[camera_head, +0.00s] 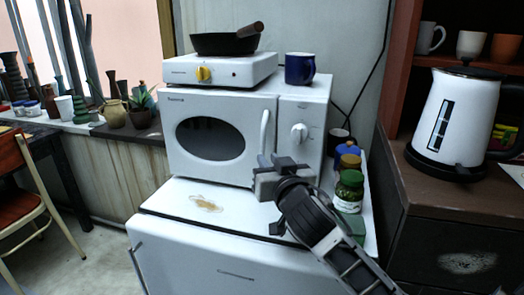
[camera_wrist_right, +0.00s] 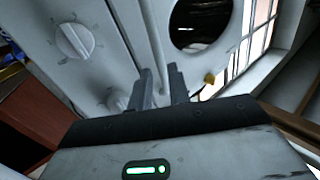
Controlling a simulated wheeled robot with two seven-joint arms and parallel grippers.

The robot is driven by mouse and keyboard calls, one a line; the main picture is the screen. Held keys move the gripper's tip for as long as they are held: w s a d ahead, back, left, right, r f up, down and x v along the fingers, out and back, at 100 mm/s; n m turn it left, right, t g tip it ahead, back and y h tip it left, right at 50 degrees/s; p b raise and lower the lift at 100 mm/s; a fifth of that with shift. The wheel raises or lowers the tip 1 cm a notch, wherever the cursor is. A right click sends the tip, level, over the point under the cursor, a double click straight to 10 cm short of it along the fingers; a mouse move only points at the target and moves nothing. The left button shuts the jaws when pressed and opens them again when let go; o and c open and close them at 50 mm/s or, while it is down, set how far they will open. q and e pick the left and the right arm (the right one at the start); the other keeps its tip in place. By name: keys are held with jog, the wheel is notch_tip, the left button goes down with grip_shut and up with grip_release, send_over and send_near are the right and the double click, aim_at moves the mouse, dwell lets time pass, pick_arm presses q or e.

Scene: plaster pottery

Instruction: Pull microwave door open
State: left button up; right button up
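The white microwave (camera_head: 240,140) stands on a white cabinet, its door (camera_head: 211,135) with a dark oval window closed. The curved white door handle (camera_head: 264,130) is upright at the door's right edge. My right gripper (camera_head: 268,161) is at the handle's lower end. In the right wrist view the two fingers (camera_wrist_right: 161,84) reach toward the microwave front with a narrow gap between them. The dial (camera_wrist_right: 75,40) and the window (camera_wrist_right: 200,24) also show there. My left gripper is out of view.
A hot plate (camera_head: 220,70) with a black pan (camera_head: 225,43) and a blue mug (camera_head: 299,68) stand on the microwave. Jars (camera_head: 349,190) stand close right of my gripper. The cabinet top (camera_head: 190,203) before the door is clear except for a brown stain.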

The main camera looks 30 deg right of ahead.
aim_at(262, 151)
jog(key=x, duration=0.5)
jog(key=shift+w, duration=0.25)
grip_shut()
